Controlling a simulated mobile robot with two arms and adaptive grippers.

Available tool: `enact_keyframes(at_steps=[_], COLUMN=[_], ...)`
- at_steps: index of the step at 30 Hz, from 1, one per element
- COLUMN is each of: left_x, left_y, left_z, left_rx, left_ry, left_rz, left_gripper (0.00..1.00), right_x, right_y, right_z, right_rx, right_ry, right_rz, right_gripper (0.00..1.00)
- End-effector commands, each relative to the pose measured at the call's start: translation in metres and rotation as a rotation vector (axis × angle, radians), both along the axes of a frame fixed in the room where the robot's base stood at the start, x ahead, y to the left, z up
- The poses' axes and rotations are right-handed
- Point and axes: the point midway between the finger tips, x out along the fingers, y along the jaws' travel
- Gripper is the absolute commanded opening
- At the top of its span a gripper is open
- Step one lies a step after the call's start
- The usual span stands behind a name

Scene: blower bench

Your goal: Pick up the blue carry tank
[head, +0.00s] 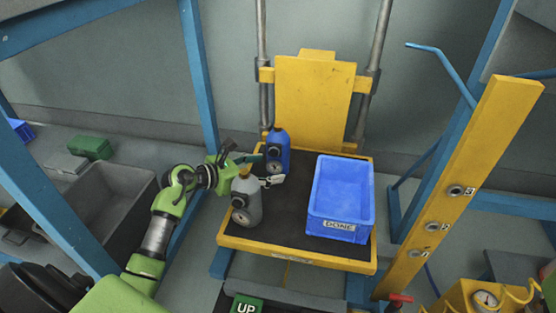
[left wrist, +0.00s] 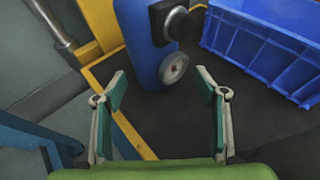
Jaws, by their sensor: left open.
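The blue carry tank (head: 278,148) stands upright on the dark mat of the yellow lift platform (head: 300,255), near its back left corner. It has a dark fitting and a round gauge on its front. My left gripper (head: 265,169) is open and empty, just in front of the tank. In the left wrist view the tank (left wrist: 139,42) stands ahead of the open fingers (left wrist: 161,80), apart from them, its top cut off by the frame. My right gripper is not in view.
A grey tank (head: 247,208) stands close beside my left gripper, at the platform's front left. A blue crate (head: 341,226) labelled DONE fills the platform's right side. A blue frame post (head: 201,75) rises at left, and a yellow numbered post (head: 470,170) at right.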

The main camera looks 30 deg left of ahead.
Motion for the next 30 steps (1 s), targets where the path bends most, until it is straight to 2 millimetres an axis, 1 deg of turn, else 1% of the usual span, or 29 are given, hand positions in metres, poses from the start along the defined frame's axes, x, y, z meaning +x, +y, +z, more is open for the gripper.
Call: enact_keyframes(at_steps=[9, 12, 17, 24, 26, 27, 29, 30], left_x=[0.029, 0.039, 0.047, 0.048, 0.048, 0.047, 0.047, 0.047], left_y=[-0.007, -0.012, -0.016, -0.016, -0.016, -0.016, -0.016, -0.016], left_z=[-0.016, -0.019, -0.02, -0.019, -0.019, -0.019, -0.019, -0.02], left_rx=[0.0, -0.002, 0.0, 0.001, 0.001, 0.001, 0.001, 0.001], left_ry=[-0.003, -0.001, 0.0, 0.0, 0.0, 0.0, 0.0, 0.0], left_rz=[0.001, -0.001, 0.0, 0.0, 0.0, 0.0, 0.0, 0.0], left_gripper=[0.65, 0.65, 0.65, 0.65, 0.5, 0.39, 0.24, 0.13], right_x=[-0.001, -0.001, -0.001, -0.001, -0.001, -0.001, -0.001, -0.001], right_y=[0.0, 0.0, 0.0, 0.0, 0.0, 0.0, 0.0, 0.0], right_z=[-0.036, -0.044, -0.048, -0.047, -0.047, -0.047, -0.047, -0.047], right_rx=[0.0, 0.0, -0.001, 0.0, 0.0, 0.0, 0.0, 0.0], right_ry=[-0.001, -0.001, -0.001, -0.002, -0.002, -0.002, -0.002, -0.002], right_rz=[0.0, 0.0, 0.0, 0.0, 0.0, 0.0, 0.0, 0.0], right_gripper=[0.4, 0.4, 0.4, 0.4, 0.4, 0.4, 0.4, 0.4])
